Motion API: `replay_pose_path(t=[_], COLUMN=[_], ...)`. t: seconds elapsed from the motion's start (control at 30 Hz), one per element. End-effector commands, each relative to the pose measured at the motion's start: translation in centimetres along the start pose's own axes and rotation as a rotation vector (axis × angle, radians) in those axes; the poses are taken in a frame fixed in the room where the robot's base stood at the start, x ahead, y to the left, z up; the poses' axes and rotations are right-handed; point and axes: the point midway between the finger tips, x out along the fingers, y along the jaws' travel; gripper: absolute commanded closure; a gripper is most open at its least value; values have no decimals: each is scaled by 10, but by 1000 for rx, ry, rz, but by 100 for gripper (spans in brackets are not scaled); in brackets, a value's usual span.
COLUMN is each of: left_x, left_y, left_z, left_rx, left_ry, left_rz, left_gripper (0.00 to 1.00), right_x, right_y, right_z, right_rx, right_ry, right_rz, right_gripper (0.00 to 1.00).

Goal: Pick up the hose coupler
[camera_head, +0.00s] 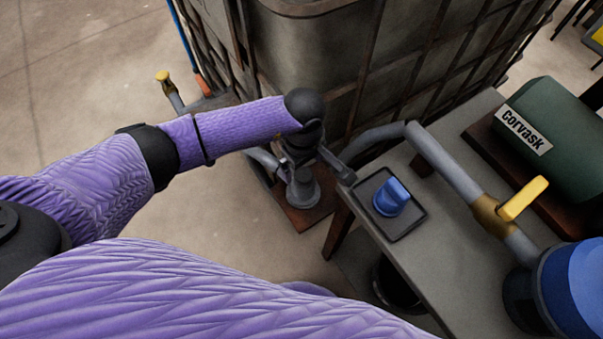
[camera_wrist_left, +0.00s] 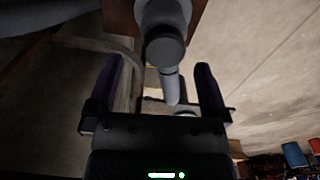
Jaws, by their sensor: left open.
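A blue coupler-like piece (camera_head: 390,197), which I take to be the hose coupler, stands on a dark square tray (camera_head: 405,226) on the grey table. My left gripper (camera_head: 318,170) is open, to the left of the tray and apart from the blue piece. It hangs over a grey pipe fitting (camera_head: 302,188) beside the large tank. In the left wrist view, the open jaws (camera_wrist_left: 159,66) show a grey capped pipe (camera_wrist_left: 166,50) beyond or between them; I cannot tell whether they touch it. The blue piece is not recognisable there. My right gripper is out of view.
A caged tank (camera_head: 315,60) stands behind the gripper. A grey pipe (camera_head: 445,162) with a yellow handle (camera_head: 523,198) crosses the table (camera_head: 440,265). A green machine (camera_head: 555,130) and a blue drum (camera_head: 575,285) stand at the right. Open floor lies at left.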

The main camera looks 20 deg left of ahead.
Motion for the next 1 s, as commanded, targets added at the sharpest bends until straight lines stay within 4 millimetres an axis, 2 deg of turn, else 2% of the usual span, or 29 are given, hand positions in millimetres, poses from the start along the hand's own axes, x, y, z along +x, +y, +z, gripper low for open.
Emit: replay_pose_path(t=[0.03, 0.3, 0.5, 0.57, 0.93, 1.0], left_x=[14, 62, 60, 60, 60, 60], left_y=[-1, -4, -3, -4, -4, -4], left_z=[1, 5, 4, 4, 4, 4], left_rx=[-1, -3, -3, -3, -3, -3], left_ry=[-3, -5, -2, -2, -3, -3], left_rz=[-4, -3, 1, 1, 1, 1], left_gripper=[0, 0, 0, 11, 89, 89], right_x=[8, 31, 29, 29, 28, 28], right_y=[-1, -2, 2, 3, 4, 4], right_z=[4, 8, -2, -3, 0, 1], right_rx=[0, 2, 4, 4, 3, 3], right_ry=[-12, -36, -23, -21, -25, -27], right_rz=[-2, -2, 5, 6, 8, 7], right_gripper=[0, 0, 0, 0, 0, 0])
